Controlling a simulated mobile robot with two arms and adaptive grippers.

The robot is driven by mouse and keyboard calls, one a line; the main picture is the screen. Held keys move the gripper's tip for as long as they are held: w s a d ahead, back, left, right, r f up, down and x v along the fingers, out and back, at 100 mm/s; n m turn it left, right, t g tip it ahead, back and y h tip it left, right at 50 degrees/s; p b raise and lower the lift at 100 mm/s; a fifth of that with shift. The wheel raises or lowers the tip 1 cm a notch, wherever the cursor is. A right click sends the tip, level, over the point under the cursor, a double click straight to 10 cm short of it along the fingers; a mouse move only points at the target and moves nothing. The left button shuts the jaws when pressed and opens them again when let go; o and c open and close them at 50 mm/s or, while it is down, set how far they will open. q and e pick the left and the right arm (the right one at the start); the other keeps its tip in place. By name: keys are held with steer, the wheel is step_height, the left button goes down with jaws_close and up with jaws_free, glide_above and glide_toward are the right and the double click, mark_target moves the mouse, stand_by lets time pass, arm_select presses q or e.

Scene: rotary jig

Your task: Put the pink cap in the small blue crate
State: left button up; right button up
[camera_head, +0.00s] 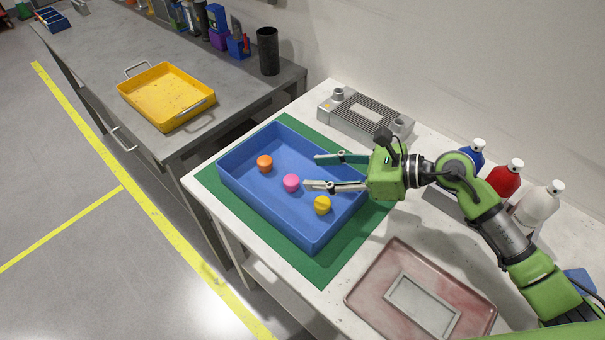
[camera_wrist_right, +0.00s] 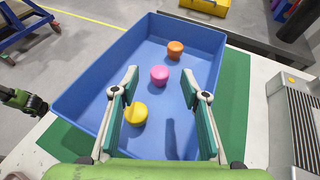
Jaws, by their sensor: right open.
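The pink cap (camera_head: 291,183) lies in the large blue tray (camera_head: 258,203), between an orange cap (camera_head: 264,163) and a yellow cap (camera_head: 322,204). My right gripper (camera_head: 310,171) is open and empty above the tray, its fingers pointing toward the pink cap. In the right wrist view the pink cap (camera_wrist_right: 159,75) shows ahead, between and beyond the fingers. A small blue crate-like container (camera_head: 51,20) stands at the far end of the grey bench. I cannot tell if it is the task's crate.
The blue tray sits on a green mat (camera_head: 323,271) on a white table. A reddish tray (camera_head: 370,301) lies in front, and bottles (camera_head: 503,178) stand at right. A grey vented fixture (camera_head: 366,113) is behind. A yellow tray (camera_head: 166,97) rests on the grey bench.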

steer(key=b+v, duration=0.1)
steer(key=v, duration=0.5)
steer(key=shift+r, duration=0.15)
steer(key=shift+w, duration=0.1)
